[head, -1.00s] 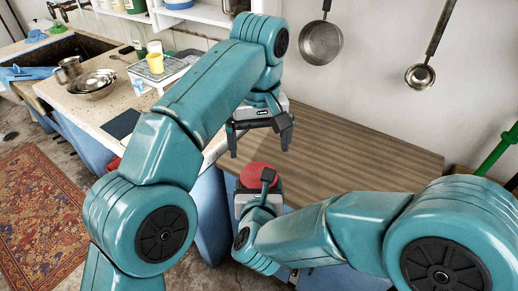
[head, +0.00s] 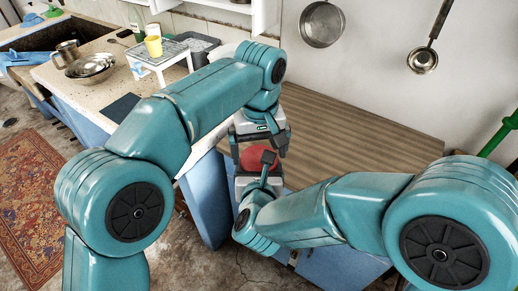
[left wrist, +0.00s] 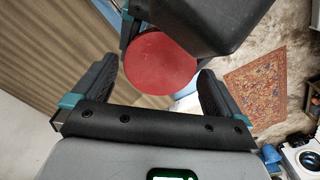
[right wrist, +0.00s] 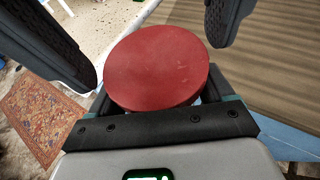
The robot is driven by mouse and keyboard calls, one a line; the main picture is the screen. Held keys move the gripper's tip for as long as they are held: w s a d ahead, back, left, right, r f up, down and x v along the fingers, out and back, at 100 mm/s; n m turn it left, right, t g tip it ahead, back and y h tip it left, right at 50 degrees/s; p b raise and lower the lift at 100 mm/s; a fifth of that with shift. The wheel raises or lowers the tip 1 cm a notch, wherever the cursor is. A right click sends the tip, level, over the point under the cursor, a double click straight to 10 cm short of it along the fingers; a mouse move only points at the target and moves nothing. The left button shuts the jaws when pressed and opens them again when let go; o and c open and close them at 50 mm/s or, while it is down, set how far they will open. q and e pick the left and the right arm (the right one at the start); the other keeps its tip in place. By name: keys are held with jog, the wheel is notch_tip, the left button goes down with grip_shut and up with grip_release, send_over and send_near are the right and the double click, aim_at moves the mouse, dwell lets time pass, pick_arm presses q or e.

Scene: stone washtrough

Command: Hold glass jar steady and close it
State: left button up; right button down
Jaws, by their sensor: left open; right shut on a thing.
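The red lid (head: 257,159) shows as a round disc between my two grippers, beside the wooden counter. It also shows in the left wrist view (left wrist: 160,65) and the right wrist view (right wrist: 157,68). The glass jar is hidden beneath it; whether the lid is seated cannot be told. My right gripper (head: 259,177) is shut on the jar just under the lid. My left gripper (head: 259,148) is open, pointing down just above the lid. In the right wrist view its fingers (right wrist: 139,48) are on either side of the lid, apart from it.
The wooden countertop (head: 350,140) is bare. Pans (head: 322,25) hang on the wall. A rug (head: 35,205) lies on the floor.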

pick_arm(q)
jog(key=shift+f, duration=0.25)
jog(key=c, duration=1)
jog(key=shift+o, duration=0.2)
jog(key=m, duration=0.3)
jog(key=o, duration=1)
jog(key=shift+c, duration=0.2)
